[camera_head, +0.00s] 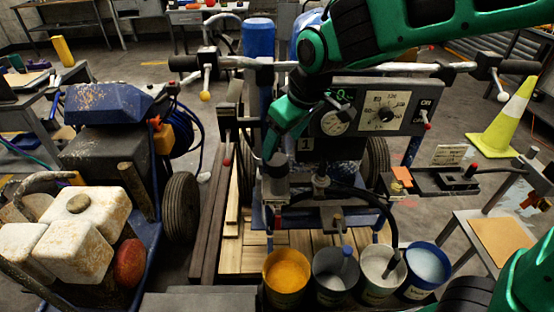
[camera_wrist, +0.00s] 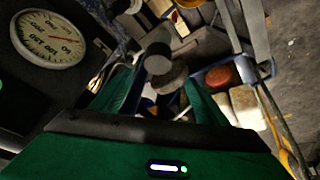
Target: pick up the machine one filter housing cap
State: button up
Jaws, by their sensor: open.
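The machine marked "1" (camera_head: 305,144) stands in the middle of the head view, with a gauge and dial panel. My gripper (camera_head: 274,152) points down at the panel's left side, over a dark grey round part (camera_head: 276,168) that looks like the filter housing cap. In the wrist view my gripper (camera_wrist: 160,98) has its two green fingers apart. A grey cylinder with a round end (camera_wrist: 158,63) and a darker round part (camera_wrist: 172,78) show between and beyond them. I cannot tell for sure which is the cap, nor whether the fingers touch it.
Orange (camera_head: 286,272), dark, white and blue (camera_head: 427,266) paint buckets stand at the machine's front. A handlebar (camera_head: 240,63) and the control panel (camera_head: 366,108) are close to my arm. A blue cart with white containers (camera_head: 75,250) is at left. A traffic cone (camera_head: 508,118) is at right.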

aim_at(278, 159)
jog(key=x, duration=0.2)
jog(key=d+x, duration=0.1)
jog(key=x, duration=0.1)
jog(key=shift+w+f, duration=0.25)
jog(key=shift+f, duration=0.15)
jog(key=shift+a+x, duration=0.2)
jog(key=shift+x, duration=2.45)
jog(key=shift+s, duration=0.15)
jog(key=c, duration=1.2)
